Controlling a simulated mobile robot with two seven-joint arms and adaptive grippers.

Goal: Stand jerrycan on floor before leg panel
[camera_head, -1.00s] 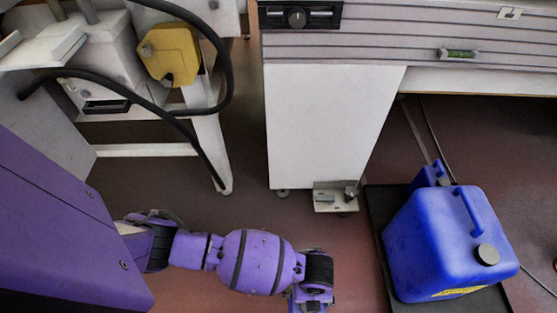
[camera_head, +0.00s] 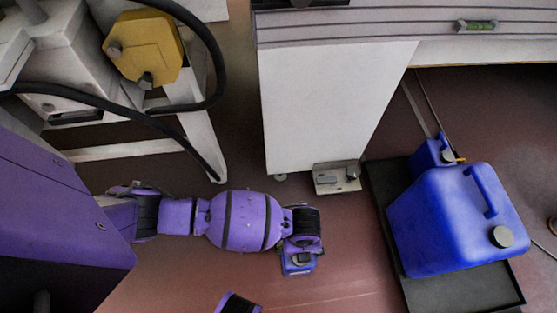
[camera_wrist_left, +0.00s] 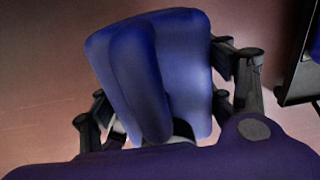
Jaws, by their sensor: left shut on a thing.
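A blue jerrycan (camera_wrist_left: 185,70) fills the middle of the left wrist view, over reddish floor. My left gripper (camera_wrist_left: 160,98) is shut on it, with dark fingers at both sides. I cannot tell the gap between the held can's bottom and the floor. My right gripper is not in view.
A large blue jerrycan (camera_head: 450,225) and a smaller one (camera_head: 428,157) stand at a black tray (camera_head: 465,293) right of the panel. A metal foot bracket (camera_head: 337,178) sits at the panel's base. A white frame with a yellow box (camera_head: 145,48) and black hoses is at left.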

